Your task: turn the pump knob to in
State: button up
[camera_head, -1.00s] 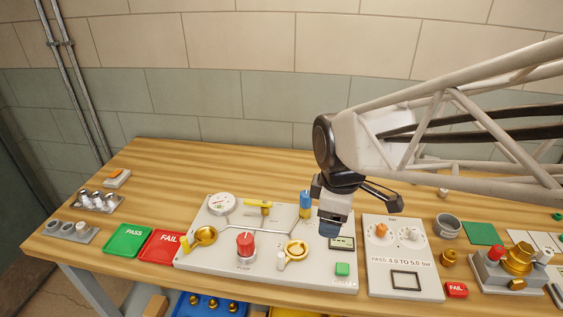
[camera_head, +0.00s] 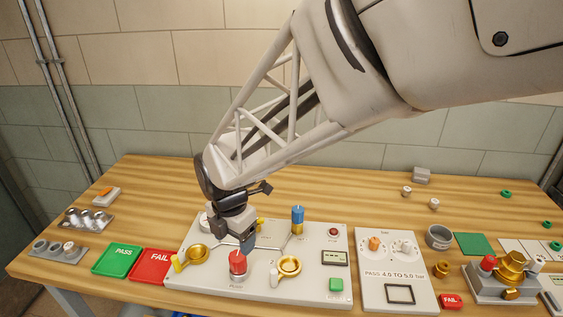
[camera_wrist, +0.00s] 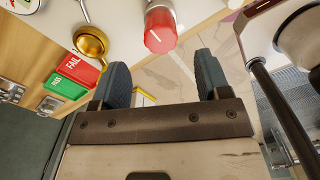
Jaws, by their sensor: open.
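The red pump knob (camera_head: 238,263) stands on a grey base on the pale test panel (camera_head: 205,292), above a small printed label. A white line marks its top. In the wrist view the knob (camera_wrist: 160,30) lies beyond the fingertips, apart from them and roughly centred on the gap. My gripper (camera_head: 244,242) is over the panel, just behind and above the knob in the head view. In the wrist view its two blue-grey fingers (camera_wrist: 162,78) are spread wide with nothing between them. My gripper hides part of the gauge and the yellow handle.
A blue cylinder (camera_head: 298,219) stands upright at the panel's back. Green PASS (camera_head: 118,259) and red FAIL (camera_head: 152,265) trays lie left. A gauge panel (camera_head: 384,301) stands right.

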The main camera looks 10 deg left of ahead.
aim_at(237, 255)
jog(key=shift+f, duration=0.1)
jog(key=shift+f, duration=3.85)
jog(key=shift+c, duration=0.5)
jog(key=c, duration=0.8)
jog(key=shift+c, duration=0.2)
